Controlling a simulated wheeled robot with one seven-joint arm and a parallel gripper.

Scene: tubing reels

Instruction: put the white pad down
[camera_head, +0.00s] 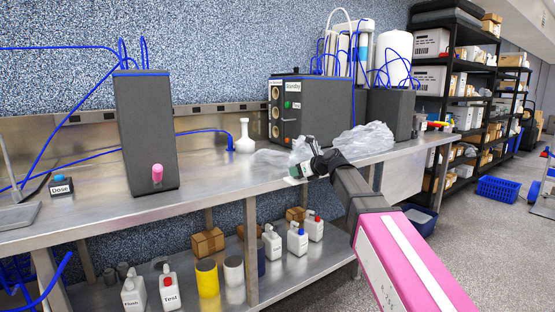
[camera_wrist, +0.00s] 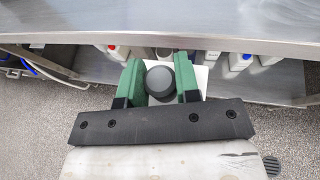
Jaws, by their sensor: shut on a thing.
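The white pad (camera_wrist: 203,78) is a flat pale piece with a round dark grey knob (camera_wrist: 161,82) on it. My gripper (camera_wrist: 163,84) has green fingers on both sides of the knob and is shut on the pad. The fingers hide part of the pad. In the head view my gripper (camera_head: 303,170) is at the front edge of the steel bench (camera_head: 225,192), and the white pad (camera_head: 291,181) shows just below the green fingers. In the wrist view the pad appears outside the bench edge, over the gap and lower shelf. I cannot tell its height against the bench top.
Clear plastic bags (camera_head: 365,139) lie on the bench behind my gripper. A black box with dials (camera_head: 310,112) and a white flask (camera_head: 244,137) stand farther back. The bench top left of my gripper is clear up to a dark tower (camera_head: 146,130). Bottles (camera_head: 297,238) stand on the lower shelf.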

